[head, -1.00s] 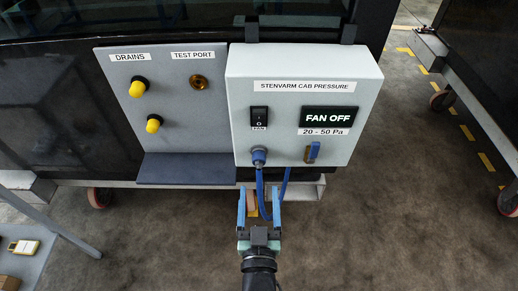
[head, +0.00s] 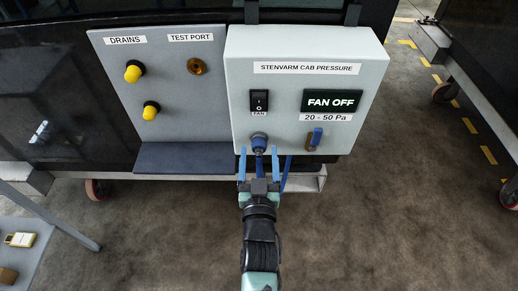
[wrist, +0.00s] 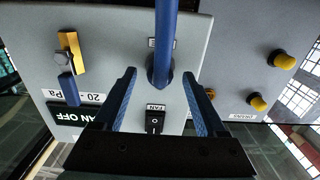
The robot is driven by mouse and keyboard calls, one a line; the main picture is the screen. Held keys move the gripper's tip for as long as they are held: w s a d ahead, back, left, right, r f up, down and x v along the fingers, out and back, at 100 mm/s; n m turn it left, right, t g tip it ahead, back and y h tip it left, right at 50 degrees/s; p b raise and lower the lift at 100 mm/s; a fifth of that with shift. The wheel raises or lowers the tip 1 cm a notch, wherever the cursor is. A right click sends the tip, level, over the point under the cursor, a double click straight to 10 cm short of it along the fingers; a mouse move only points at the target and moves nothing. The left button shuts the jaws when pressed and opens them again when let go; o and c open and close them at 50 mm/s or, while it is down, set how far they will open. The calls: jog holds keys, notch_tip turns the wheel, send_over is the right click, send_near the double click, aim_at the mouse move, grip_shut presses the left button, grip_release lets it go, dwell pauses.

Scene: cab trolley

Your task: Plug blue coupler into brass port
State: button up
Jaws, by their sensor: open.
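The blue coupler (head: 259,142) sits at the lower left of the grey box front, with a blue hose hanging from it. In the wrist view, which is upside down, the blue hose and coupler (wrist: 161,68) lie between my fingers. My gripper (head: 258,152) is open, its two blue fingers one on each side of the coupler and hose; I cannot tell whether they touch. The gripper also shows in the wrist view (wrist: 158,74). The brass port (head: 196,66) is a round fitting under the TEST PORT label on the left panel, and it is empty.
Two yellow-capped drains (head: 133,72) are left of the port. A dark ledge (head: 184,157) juts out below the panel. On the box are a fan switch (head: 259,101), a FAN OFF display (head: 331,101) and a brass valve with a blue handle (head: 316,136).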

aim_at(259, 157)
jog(key=shift+w, duration=0.7)
dwell(0.6)
grip_shut()
dwell(0.5)
jog(key=shift+s+p, duration=1)
jog(key=shift+s, duration=2)
